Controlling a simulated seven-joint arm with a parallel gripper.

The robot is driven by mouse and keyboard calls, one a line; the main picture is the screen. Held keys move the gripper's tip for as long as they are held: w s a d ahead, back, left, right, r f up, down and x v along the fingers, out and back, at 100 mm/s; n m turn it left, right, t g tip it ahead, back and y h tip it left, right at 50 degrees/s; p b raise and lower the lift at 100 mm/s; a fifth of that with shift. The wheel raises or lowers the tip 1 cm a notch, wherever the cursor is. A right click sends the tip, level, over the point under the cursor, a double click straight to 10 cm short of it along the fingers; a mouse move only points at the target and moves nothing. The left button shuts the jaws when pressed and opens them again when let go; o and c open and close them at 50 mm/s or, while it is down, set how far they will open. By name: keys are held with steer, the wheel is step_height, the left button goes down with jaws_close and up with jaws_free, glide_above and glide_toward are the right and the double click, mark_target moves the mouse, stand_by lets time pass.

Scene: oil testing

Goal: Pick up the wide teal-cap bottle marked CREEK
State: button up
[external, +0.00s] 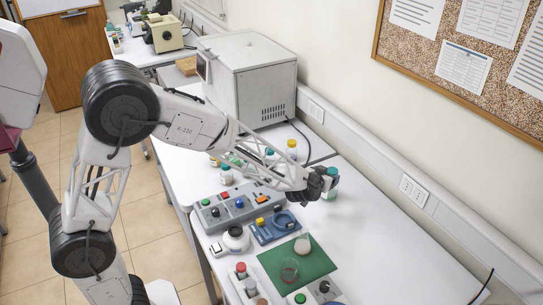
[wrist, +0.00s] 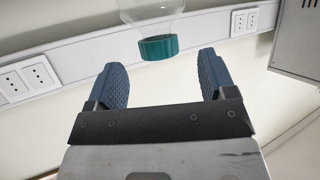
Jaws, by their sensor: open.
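In the wrist view, a clear bottle with a wide teal cap (wrist: 158,47) appears upside down at the top centre. It lies just beyond the fingertips, lined up with the gap between them and not visibly touching either finger. My gripper (wrist: 160,68) is open and empty, with a blue ridged finger on each side. In the external view, my gripper (external: 319,186) is beside a teal-capped bottle (external: 332,176) at the right of the bench and partly hides it. No label writing can be read, so the CREEK mark cannot be confirmed.
Another teal-capped bottle (external: 270,155) and a yellow-capped bottle (external: 291,149) stand behind my arm. A grey control box (external: 222,213), a green mat (external: 312,262) with glassware and a white oven (external: 247,80) are on the benches. The bench's right side (external: 400,250) is clear.

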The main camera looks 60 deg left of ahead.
mark_target(332, 171)
steer(key=shift+w, duration=0.1)
steer(key=shift+x, duration=2.5)
steer(key=shift+c, duration=0.2)
jaws_close()
